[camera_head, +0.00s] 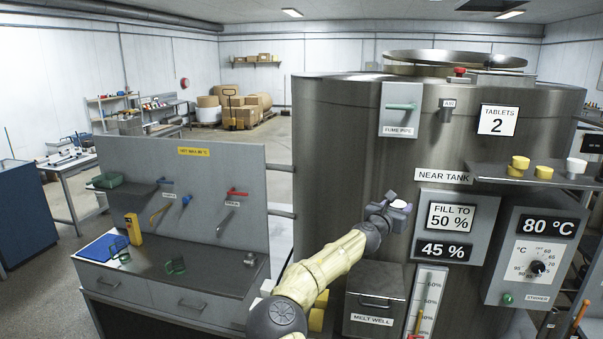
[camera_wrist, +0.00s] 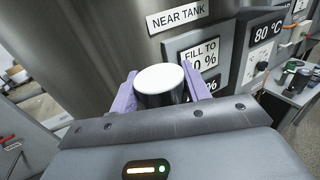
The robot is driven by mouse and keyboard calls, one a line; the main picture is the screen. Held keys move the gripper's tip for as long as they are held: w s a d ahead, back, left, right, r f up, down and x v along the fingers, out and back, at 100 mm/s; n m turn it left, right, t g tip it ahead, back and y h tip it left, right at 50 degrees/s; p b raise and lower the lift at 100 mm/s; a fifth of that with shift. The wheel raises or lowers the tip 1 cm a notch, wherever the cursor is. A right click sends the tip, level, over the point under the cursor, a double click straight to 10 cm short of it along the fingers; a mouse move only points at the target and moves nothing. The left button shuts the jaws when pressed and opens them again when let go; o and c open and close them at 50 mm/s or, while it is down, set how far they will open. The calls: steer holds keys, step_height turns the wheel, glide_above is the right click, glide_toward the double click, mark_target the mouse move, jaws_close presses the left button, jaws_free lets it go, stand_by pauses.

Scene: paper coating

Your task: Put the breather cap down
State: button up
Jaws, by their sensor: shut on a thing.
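The breather cap is a short dark cylinder with a white top (camera_wrist: 161,77). In the wrist view it sits upright between the two purple fingers of my gripper (camera_wrist: 163,92), which is shut on it. In the head view my gripper (camera_head: 388,208) is in front of the near tank (camera_head: 345,160), left of the FILL TO 50 % sign, with the cap's pale top (camera_head: 399,204) at its end. The cap's underside is hidden. No surface shows directly under the cap in the wrist view.
A shelf (camera_head: 530,181) at right carries yellow pieces and a white one. A grey melt well box (camera_head: 374,300) is below my gripper. At left a bench (camera_head: 150,258) holds goggles, a yellow device and a blue folder; bare top shows at its right. A tool panel (camera_head: 200,215) rises behind it.

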steer(key=s+a+f+n+t+y, duration=0.15)
steer(key=a+f, duration=0.35)
steer(key=f, duration=0.8)
steer(key=s+a+f+n+t+y, duration=0.1)
steer(key=s+a+f+n+y, duration=0.3)
steer(key=f, duration=0.9)
steer(key=s+a+f, duration=0.2)
steer(key=s+f, duration=0.6)
steer(key=s+n+t+y, duration=0.15)
steer(key=s+y, duration=0.35)
steer(key=s, duration=0.9)
step_height(320, 180, down, 11)
steer(key=a+b, duration=0.1)
steer(key=b, duration=1)
steer(key=shift+s+n+b, duration=0.3)
steer(key=shift+a+r+y, duration=0.1)
steer(key=shift+y, duration=0.15)
